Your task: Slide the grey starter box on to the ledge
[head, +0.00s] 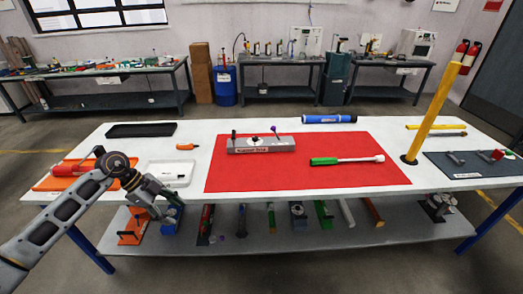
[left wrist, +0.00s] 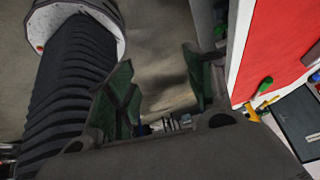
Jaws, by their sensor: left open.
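A long grey box (head: 262,146) lies on the red mat (head: 300,180). It has a black lever, a purple knob and a pale label with red lettering, too small to read. I cannot tell for sure that it is the starter box. I cannot make out a ledge. My left gripper (head: 165,203) is at the table's front left edge, well left of the grey box and apart from it. It is open and empty in the left wrist view (left wrist: 158,62), with the red mat off to the right. My right gripper does not show.
A green and white tube (head: 345,160) lies on the mat, and a blue tube (head: 330,119) behind it. A yellow post (head: 432,110) stands at right. A black tray (head: 141,130), white tray (head: 170,173) and orange tool (head: 187,146) are at left. The lower shelf holds several items.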

